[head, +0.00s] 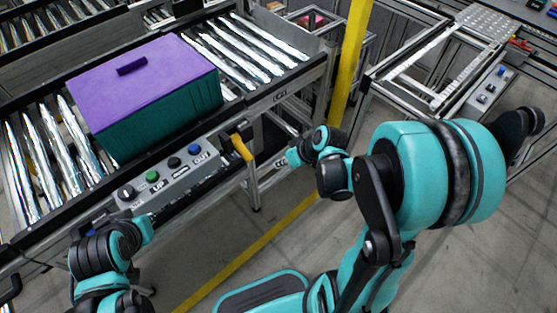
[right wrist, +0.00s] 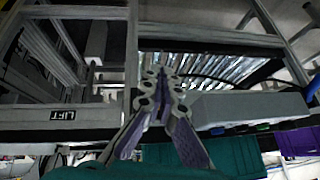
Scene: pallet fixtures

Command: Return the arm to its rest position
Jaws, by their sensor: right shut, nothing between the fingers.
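My right arm comes in from the right, bent at the elbow. Its gripper (head: 283,161) points left, beside the front side of the roller conveyor and right of the yellow handle-like part (head: 241,147). In the right wrist view the fingers (right wrist: 160,78) are shut with nothing between them, in front of the conveyor frame. My left arm is at the lower left, in front of the control panel (head: 168,174). Its gripper (head: 150,219) shows only small and dark near the panel's lower edge, and its jaws cannot be made out.
A teal crate (head: 165,118) with a purple lid (head: 145,80) sits on the conveyor rollers (head: 245,48). A yellow post (head: 350,60) stands behind the right gripper. A metal frame (head: 425,70) stands at the back right. The floor (head: 225,215) between the arms is clear.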

